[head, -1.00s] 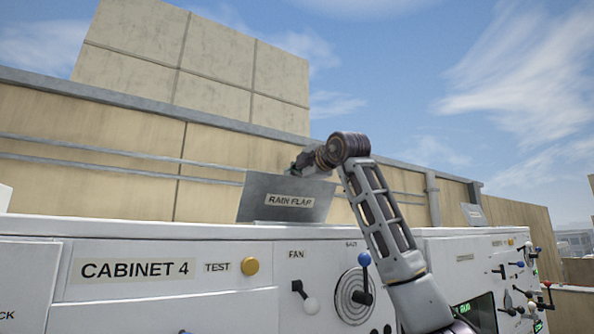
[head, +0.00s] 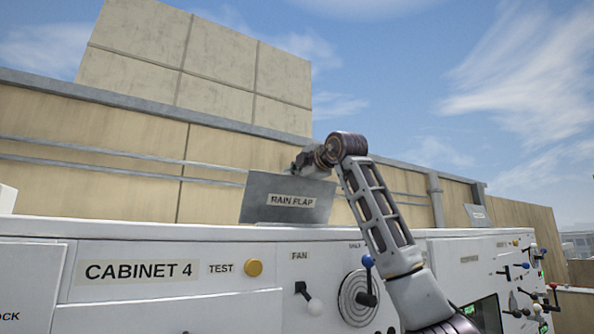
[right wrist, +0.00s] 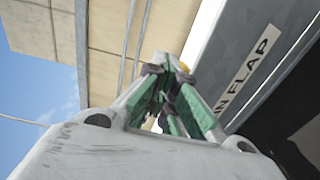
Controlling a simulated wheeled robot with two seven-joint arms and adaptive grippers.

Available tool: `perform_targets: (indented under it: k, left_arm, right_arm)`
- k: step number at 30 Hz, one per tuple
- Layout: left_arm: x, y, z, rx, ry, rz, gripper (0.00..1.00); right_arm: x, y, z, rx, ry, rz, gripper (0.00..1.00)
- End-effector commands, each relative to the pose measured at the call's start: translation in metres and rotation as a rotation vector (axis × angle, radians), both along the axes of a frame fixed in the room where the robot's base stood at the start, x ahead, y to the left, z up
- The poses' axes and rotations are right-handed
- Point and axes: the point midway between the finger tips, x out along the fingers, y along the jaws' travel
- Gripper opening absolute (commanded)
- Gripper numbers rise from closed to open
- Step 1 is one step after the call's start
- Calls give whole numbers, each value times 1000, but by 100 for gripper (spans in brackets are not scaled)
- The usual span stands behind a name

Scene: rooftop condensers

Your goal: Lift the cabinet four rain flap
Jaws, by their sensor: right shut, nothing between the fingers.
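The grey rain flap (head: 262,205) stands raised and tilted on top of cabinet 4, whose white front (head: 200,290) carries the CABINET 4 label. The flap's RAIN FLAP label faces me. My right gripper (head: 297,168) is at the flap's upper right edge, with its tips partly hidden behind the flap. In the right wrist view my right gripper (right wrist: 168,62) is shut and empty beside the flap (right wrist: 228,55), which fills the right side. I cannot tell whether the fingers touch it. My left gripper is not in view.
Cabinet 4's front has a yellow TEST button (head: 253,268), a FAN lever (head: 308,300) and a blue-knobbed lever (head: 368,262). Another cabinet with several levers (head: 535,290) stands at the right. A tan wall with pipes (head: 120,155) runs behind. Open sky lies above.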

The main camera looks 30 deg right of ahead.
Motion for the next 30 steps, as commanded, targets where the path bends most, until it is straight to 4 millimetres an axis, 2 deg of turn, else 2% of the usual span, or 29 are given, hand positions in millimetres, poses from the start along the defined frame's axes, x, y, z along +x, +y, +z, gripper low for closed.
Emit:
perform_targets:
  k: [7, 30]
  left_arm:
    - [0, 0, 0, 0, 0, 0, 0]
    - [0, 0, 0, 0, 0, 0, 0]
  right_arm:
    - [8, 1, 0, -2, 7, -1, 0]
    - [15, 1, 6, 1, 3, 0, 0]
